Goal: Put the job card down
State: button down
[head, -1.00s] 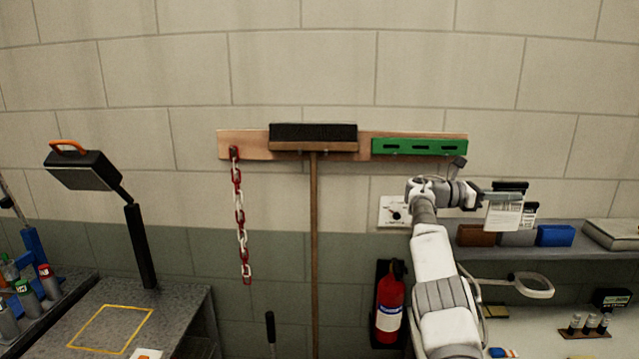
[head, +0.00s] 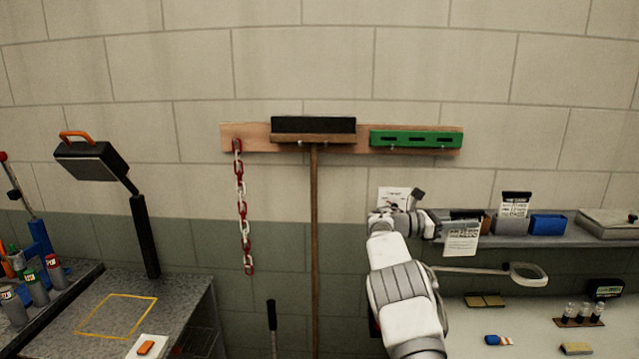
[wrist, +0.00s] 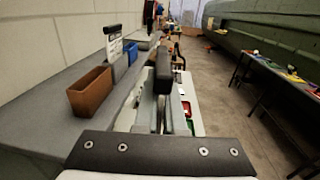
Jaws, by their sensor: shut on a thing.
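The job card (head: 461,239) is a white printed sheet. It hangs below the fingers of my gripper (head: 465,214), in front of the shelf edge in the head view. My gripper is shut on the card's upper part. In the wrist view, my gripper (wrist: 163,80) is beside the shelf, and the card is seen nearly edge-on, hard to separate from the fingers. A similar black-and-white card (head: 515,204) stands upright in the grey box (head: 511,224) on the shelf.
A broom (head: 314,240) hangs left of my arm.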

jog(key=s+a+f+n+t+y+b, duration=0.1)
jog(key=s+a+f+n+t+b, duration=0.35)
jog(key=a+f, duration=1.05)
jog(key=s+a+f+n+t+y, duration=0.3)
jog(key=s+a+f+t+y, duration=0.1)
jog(key=s, duration=0.5)
jog(key=s+a+f+n+t+y, duration=0.4)
jog(key=s+t, duration=0.2)
jog(key=s, duration=0.3)
jog(key=shift+s+f+t+y, duration=0.25)
jog(key=shift+f+t+y, duration=0.05)
jog(key=shift+t, duration=0.05)
